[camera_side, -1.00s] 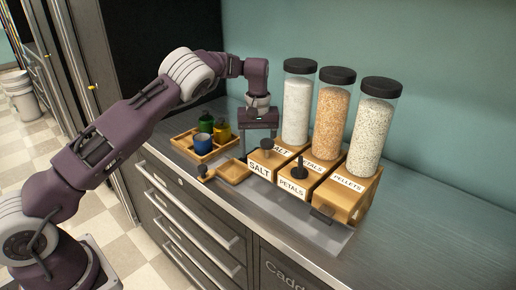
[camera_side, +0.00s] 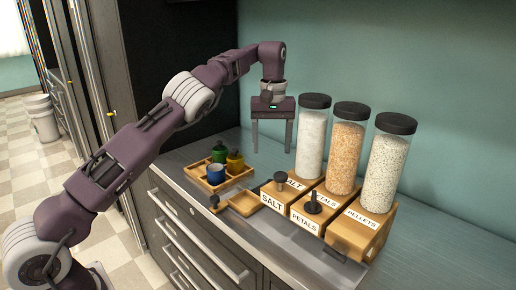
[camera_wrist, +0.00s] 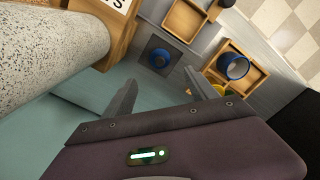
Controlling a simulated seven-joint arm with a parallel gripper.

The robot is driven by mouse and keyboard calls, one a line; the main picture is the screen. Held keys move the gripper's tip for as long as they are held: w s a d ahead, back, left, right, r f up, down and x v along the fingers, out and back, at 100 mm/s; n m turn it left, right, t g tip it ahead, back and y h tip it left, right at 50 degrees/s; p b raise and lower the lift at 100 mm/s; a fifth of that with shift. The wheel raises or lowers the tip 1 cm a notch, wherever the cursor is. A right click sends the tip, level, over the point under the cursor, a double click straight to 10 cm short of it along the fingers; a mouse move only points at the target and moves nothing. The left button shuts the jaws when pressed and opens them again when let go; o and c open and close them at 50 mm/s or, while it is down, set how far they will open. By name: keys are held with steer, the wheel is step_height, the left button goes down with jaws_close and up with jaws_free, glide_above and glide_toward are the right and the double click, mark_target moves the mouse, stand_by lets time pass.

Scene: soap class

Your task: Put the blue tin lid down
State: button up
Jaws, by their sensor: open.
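The blue tin lid (camera_wrist: 158,59) lies on a dark square pad (camera_wrist: 151,73) on the counter in the wrist view. It is round with a knob in the middle. In the side view I cannot make it out. My gripper (camera_side: 271,150) is open and empty, raised above the counter behind the wooden tray. Its two fingers also show in the wrist view (camera_wrist: 160,82), apart from the lid. The blue tin (camera_side: 215,173) stands in the wooden tray (camera_side: 222,186). In the wrist view the blue tin (camera_wrist: 234,66) is open at the top.
A green tin (camera_side: 219,154) and a yellow tin (camera_side: 235,162) share the tray. A small wooden scoop tray (camera_side: 243,204) lies in front. Tall dispensers of salt (camera_side: 311,140), petals (camera_side: 344,152) and pellets (camera_side: 386,170) stand close on the right. The wall is behind.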

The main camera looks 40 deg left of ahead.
steer(key=s+d+r+m+t+h, duration=0.2)
steer(key=s+d+r+t, duration=0.1)
steer(key=s+r, duration=1.35)
steer(key=s+d+f+m+t, duration=0.1)
steer(key=s+f+m, duration=0.1)
steer(key=s, duration=0.5)
steer(key=s+d+f+m+y, duration=0.1)
steer(key=s+f, duration=0.3)
steer(key=s, duration=0.4)
steer(key=s+d+f+m+t+y, duration=0.1)
steer(key=s+d+f+m, duration=0.2)
steer(key=s, duration=0.5)
steer(key=shift+s+f+m+t, duration=0.15)
steer(key=shift+f+m+t, duration=0.15)
steer(key=shift+f+m, duration=0.2)
